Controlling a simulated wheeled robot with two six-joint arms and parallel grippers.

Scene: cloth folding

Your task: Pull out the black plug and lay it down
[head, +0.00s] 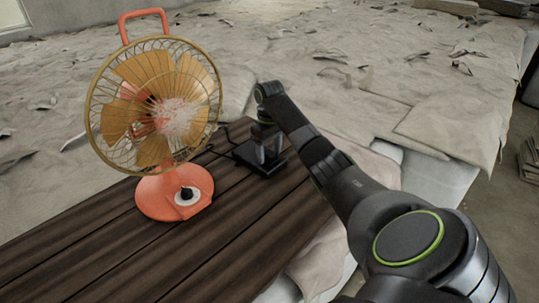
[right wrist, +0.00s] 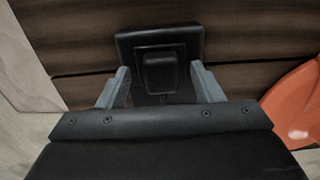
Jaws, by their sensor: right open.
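The black plug (right wrist: 160,74) sits upright on a flat black square base (right wrist: 127,46), seen from above in the right wrist view. In the head view the black base (head: 266,164) lies on the dark wooden table, right of the fan, and the plug is mostly hidden behind my gripper. My right gripper (head: 268,160) points down over the base. In the right wrist view its two grey fingers (right wrist: 160,85) are apart, one on each side of the plug, with gaps between. My left gripper is not in view.
An orange fan with a yellowish cage (head: 155,105) stands left of the base. Its orange foot also shows in the right wrist view (right wrist: 295,105). A dark cord (head: 222,138) runs behind. The slatted tabletop (head: 90,255) is clear in front.

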